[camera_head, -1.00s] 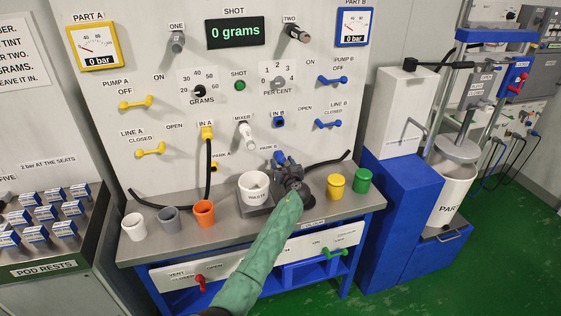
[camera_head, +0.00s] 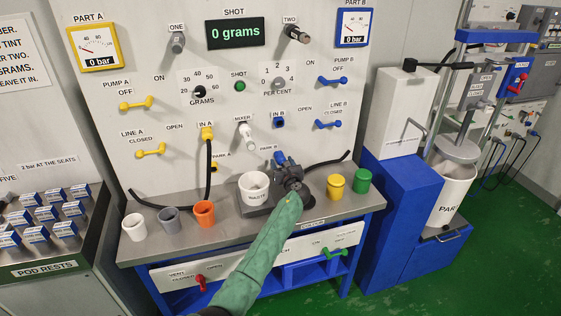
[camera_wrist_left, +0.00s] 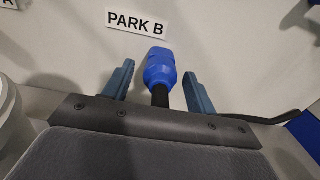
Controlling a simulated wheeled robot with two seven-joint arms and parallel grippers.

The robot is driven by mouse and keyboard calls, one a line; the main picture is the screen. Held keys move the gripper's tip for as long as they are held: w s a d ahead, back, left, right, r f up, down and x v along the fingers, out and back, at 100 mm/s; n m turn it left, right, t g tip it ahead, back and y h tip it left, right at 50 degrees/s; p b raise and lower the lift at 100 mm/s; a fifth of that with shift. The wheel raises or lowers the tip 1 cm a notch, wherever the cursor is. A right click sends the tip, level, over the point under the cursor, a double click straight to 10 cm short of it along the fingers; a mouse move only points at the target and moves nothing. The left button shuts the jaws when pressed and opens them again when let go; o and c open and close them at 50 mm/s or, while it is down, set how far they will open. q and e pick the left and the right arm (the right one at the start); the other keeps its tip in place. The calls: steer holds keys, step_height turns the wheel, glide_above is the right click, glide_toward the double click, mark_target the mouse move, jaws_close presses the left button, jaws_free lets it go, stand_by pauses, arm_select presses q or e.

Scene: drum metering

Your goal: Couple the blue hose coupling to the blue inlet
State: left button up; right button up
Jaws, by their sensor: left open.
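The blue hose coupling (camera_wrist_left: 160,70) stands between the two open fingers of my left gripper (camera_wrist_left: 157,88) in the left wrist view, just under the PARK B label. A gap shows on each side of it, so the fingers are around it and not closed on it. In the head view the coupling (camera_head: 280,157) shows as a small blue piece beyond my left gripper (camera_head: 283,165). The blue inlet (camera_head: 279,123), labelled IN B, is on the panel above the coupling. My right gripper is not in view.
A white waste cup (camera_head: 254,188) stands just left of my gripper. Yellow (camera_head: 336,187) and green (camera_head: 362,181) cups stand to the right on the bench (camera_head: 150,249). A black hose lies along the panel's foot at right. The yellow coupling (camera_head: 207,133) is at IN A.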

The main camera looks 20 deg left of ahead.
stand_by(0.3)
arm_select(q)
steer(key=shift+c, duration=0.3)
jaws_close()
steer(key=shift+s+d+p, duration=0.1)
steer(key=shift+s+p, duration=0.05)
steer(key=shift+p, duration=0.15)
steer(key=shift+p+v, duration=1.45)
steer(key=shift+v, duration=1.3)
steer(key=shift+s+d, duration=0.1)
steer(key=shift+s, duration=0.05)
steer(key=shift+p+v, duration=0.9)
steer(key=shift+v, duration=1)
